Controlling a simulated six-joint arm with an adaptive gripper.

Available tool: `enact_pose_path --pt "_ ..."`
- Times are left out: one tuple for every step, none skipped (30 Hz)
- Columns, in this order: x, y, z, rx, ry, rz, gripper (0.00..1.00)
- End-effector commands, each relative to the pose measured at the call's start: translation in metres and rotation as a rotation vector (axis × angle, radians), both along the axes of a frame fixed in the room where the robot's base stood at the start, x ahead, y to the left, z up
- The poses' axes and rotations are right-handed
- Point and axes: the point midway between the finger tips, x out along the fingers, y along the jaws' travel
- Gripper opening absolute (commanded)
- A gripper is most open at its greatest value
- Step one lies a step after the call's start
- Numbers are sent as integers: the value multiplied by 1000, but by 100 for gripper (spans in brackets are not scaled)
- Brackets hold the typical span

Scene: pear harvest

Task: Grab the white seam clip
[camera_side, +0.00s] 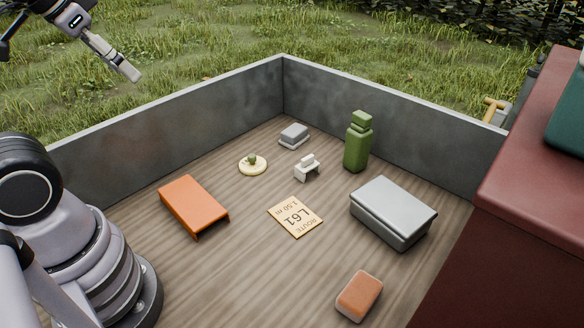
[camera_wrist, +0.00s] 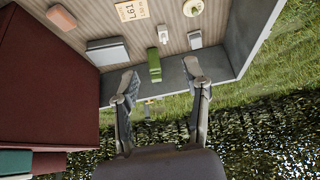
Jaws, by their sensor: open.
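The white seam clip (camera_side: 307,167) is a small white piece on the wooden floor of the walled bed, left of the green bottle. It also shows in the wrist view (camera_wrist: 163,33), beyond the green bottle. My gripper (camera_side: 130,75) is at the upper left of the side view, high up and far from the clip. In the wrist view my gripper (camera_wrist: 160,72) has its two fingers spread apart with nothing held between them.
Around the clip are a green bottle (camera_side: 357,142), a small grey block (camera_side: 293,134), a round yellow disc (camera_side: 246,168) and a route card (camera_side: 295,216). A grey case (camera_side: 393,208), orange tray (camera_side: 193,202) and orange block (camera_side: 359,296) lie further off. Grey walls (camera_side: 200,112) edge the bed.

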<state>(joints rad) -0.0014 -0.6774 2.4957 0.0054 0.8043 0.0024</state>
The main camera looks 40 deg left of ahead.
Motion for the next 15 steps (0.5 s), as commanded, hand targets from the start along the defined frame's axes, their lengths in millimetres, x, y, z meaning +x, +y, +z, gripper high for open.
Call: enact_pose_path --pt "18 1 -4 5 -5 -2 47" --pt "31 1 -7 9 -18 -3 47" --pt "51 2 -11 14 -37 -6 47" --pt "67 3 -16 17 -53 -9 47" --pt "83 3 -21 21 -71 -13 47" --pt "104 4 -29 24 -95 -18 47" --pt "119 4 -36 28 -115 -22 47" --pt "134 4 -43 30 -134 -26 47" --pt "153 5 -53 34 -160 -33 47" --pt "166 5 -62 36 -179 -38 47" --pt "179 5 -71 37 -199 -43 47" --pt "195 4 -84 39 -224 -50 47" --pt "206 4 -94 39 -245 -56 47" --pt "217 4 -104 39 -263 -61 47" --pt "229 3 -119 38 -289 -69 47"
